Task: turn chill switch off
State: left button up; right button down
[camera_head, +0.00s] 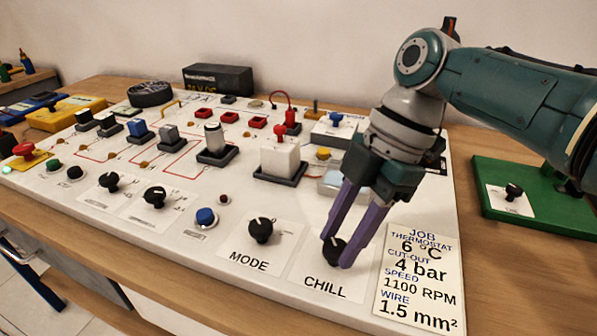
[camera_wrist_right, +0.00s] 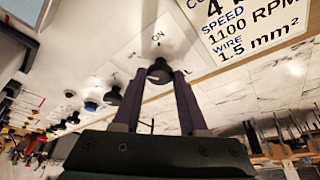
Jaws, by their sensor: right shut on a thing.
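The chill switch is a black rotary knob (camera_head: 333,251) on a white plate labelled CHILL, at the front right of the white panel (camera_head: 225,250). My right gripper (camera_head: 340,250) reaches down from above with its purple fingers shut on this knob. In the right wrist view the knob (camera_wrist_right: 159,71) sits between the two fingertips (camera_wrist_right: 160,75), with an ON mark on the plate beyond it. The knob's pointer direction is hidden by the fingers. My left gripper is in neither view.
The MODE knob (camera_head: 261,230) stands just left of the chill knob. A job card (camera_head: 421,275) lies to its right. A blue button (camera_head: 206,217) and several more knobs run along the left. A green board (camera_head: 540,205) with a black switch is at the far right.

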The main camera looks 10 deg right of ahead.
jog(key=shift+c, duration=2.2)
grip_release()
jog(key=p+v, duration=0.1)
jog(key=v, duration=0.9)
jog(key=shift+s, duration=0.1)
